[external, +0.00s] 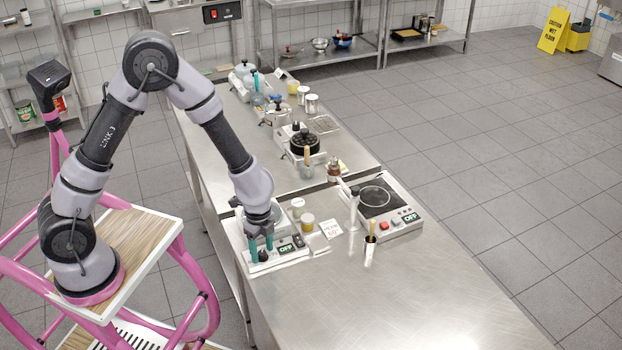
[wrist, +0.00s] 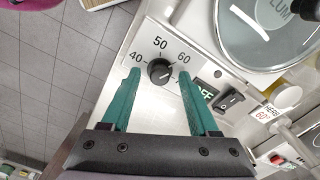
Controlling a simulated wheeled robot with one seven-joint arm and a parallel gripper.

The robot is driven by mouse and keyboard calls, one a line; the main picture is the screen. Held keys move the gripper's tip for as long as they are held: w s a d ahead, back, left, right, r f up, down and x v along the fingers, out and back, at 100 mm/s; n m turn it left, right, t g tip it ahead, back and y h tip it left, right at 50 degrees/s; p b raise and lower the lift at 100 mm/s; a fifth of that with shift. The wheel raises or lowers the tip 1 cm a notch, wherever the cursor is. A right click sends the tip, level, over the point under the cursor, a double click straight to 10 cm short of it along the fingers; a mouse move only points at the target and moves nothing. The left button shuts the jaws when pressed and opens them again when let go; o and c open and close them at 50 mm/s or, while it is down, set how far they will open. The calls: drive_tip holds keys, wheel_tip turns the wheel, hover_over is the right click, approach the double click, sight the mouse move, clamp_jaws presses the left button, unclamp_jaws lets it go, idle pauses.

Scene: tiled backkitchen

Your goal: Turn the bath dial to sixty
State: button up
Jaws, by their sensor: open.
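The bath dial (wrist: 160,71) is a round black knob on the white front panel of the bath (external: 235,237). Printed numbers 40, 50 and 60 curve around it, with 60 at its upper right; a further mark is partly hidden by a finger. A pale mark shows on the knob, but I cannot tell surely which number it faces. My gripper (wrist: 159,73) is open, its teal fingers on either side of the dial with gaps showing. In the external view my gripper (external: 261,244) points down at the panel.
Beside the dial are a green OFF display (wrist: 205,92) and a black rocker switch (wrist: 230,101). A glass lid (wrist: 262,40) lies above them. A small 60° card (external: 331,230), jars and a hotplate (external: 374,198) stand to the right.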

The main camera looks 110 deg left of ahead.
sight(263, 253)
wheel_tip(263, 253, up, 11)
idle(0.4)
drive_tip(key=d+r+t+y, duration=0.2)
drive_tip(key=d+r+y, duration=0.1)
drive_tip(key=d+r, duration=1.25)
drive_tip(key=s+d+r+t+h, duration=0.1)
drive_tip(key=s+d+r+t, duration=0.4)
drive_tip(key=s+d+r, duration=0.5)
